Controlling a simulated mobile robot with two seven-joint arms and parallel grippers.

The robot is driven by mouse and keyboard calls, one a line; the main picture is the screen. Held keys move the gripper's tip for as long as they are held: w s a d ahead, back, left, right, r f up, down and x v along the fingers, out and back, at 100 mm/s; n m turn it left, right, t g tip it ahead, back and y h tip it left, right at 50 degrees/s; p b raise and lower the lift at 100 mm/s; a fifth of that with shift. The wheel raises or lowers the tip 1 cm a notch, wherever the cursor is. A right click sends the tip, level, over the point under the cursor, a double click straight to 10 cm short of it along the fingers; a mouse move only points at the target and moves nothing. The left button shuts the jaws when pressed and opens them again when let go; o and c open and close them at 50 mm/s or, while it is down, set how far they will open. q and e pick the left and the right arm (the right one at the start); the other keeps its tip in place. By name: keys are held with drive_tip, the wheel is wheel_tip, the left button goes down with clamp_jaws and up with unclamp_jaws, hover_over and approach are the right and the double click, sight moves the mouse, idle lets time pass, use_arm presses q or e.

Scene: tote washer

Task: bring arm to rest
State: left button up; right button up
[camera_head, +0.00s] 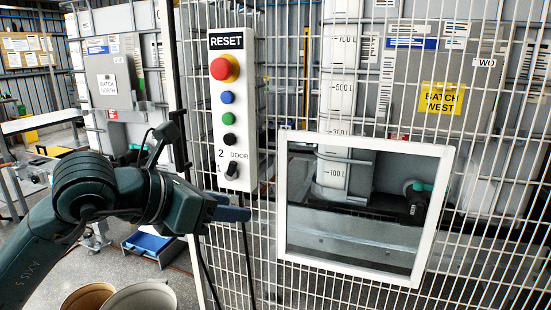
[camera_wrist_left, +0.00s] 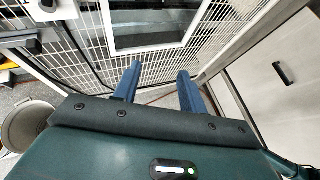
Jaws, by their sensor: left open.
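My left arm comes in from the left in the head view, with its dark green wrist level. My left gripper (camera_head: 238,208) is in front of the mesh fence, just below the reset panel (camera_head: 229,145) and left of the white-framed window (camera_head: 282,200). In the left wrist view the two blue fingers (camera_wrist_left: 160,72) are apart with nothing between them. They point toward the mesh. I cannot tell whether the fingertips touch the mesh. My right gripper is in neither view.
The panel has a red button (camera_head: 225,68), smaller blue, green and black buttons, and a door switch (camera_head: 231,171). Behind the mesh stand large totes, one labelled BATCH WEST (camera_head: 441,98). Round bins (camera_head: 142,296) stand on the floor at lower left. A pale panel with a black handle (camera_wrist_left: 280,73) is at right in the wrist view.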

use_arm(q)
drive_tip(key=s+d+f+n+g+h, duration=0.3)
drive_tip(key=s+d+n+g+h, duration=0.2)
drive_tip(key=s+d+h, duration=0.4)
drive_tip(key=w+a+f+n+t+y+p, duration=0.15)
drive_tip(key=a+f+n+t+y, duration=0.6)
drive_tip(key=n, duration=0.75)
drive_tip(key=w+a+f+n+t+y, duration=0.25)
drive_tip(key=a+f+n+t, duration=0.35)
drive_tip(key=f+n, duration=0.6)
drive_tip(key=s+a+f+n+g+y, duration=0.2)
drive_tip(key=s+f+n+g+y, duration=0.2)
drive_tip(key=s+f+n, duration=0.6)
drive_tip(key=s+f+g, duration=0.2)
drive_tip(key=s+f, duration=0.1)
drive_tip(key=f, duration=0.4)
drive_tip(key=shift+s+y, duration=0.15)
drive_tip(key=shift+y, duration=0.15)
drive_tip(key=shift+c, duration=0.5)
